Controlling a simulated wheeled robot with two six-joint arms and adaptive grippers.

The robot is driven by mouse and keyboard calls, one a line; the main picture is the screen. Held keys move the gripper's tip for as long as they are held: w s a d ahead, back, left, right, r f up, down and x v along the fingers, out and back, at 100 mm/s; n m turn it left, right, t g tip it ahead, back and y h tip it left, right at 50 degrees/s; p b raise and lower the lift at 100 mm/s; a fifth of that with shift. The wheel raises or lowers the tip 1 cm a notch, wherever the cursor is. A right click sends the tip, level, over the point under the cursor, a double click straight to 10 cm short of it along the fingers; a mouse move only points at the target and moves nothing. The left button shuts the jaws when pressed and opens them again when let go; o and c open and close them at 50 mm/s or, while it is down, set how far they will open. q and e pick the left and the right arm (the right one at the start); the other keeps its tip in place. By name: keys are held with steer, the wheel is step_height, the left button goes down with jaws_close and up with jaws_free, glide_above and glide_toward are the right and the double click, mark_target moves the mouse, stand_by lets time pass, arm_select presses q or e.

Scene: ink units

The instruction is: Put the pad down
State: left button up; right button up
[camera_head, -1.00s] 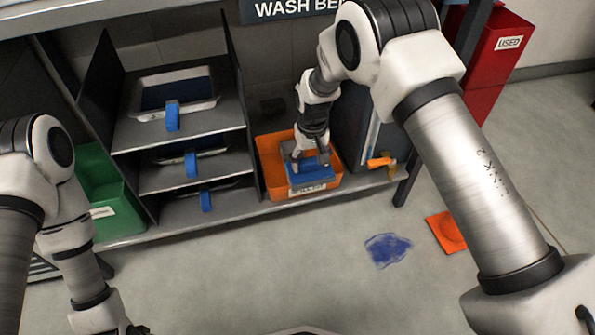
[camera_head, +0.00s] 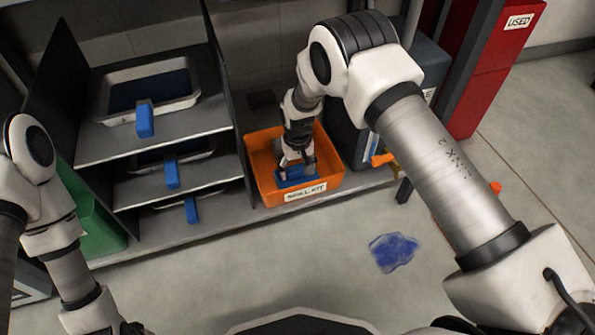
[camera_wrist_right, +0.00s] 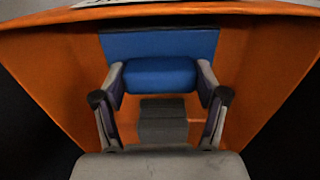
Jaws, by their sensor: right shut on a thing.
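The blue pad (camera_head: 291,178) is inside the orange SPILL KIT bin (camera_head: 262,187), near its front wall. My right gripper (camera_head: 297,168) reaches down into the bin and is shut on the pad. In the right wrist view, the two fingertips of my right gripper (camera_wrist_right: 160,85) press on either side of the pad's blue raised grip (camera_wrist_right: 160,74). A wider blue part of the pad (camera_wrist_right: 160,42) shows behind that grip. Whether the pad touches the bin floor is hard to tell. My left gripper (camera_head: 130,328) is mostly cut off at the bottom edge.
A rack with trays with blue handles (camera_head: 150,92) stands left of the bin. A green bin (camera_head: 98,225) is further left. A blue ink spill (camera_head: 394,252) lies on the open floor. A red USED bin (camera_head: 490,75) stands at the right.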

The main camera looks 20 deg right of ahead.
steer(key=o, duration=1)
steer(key=shift+f, duration=0.1)
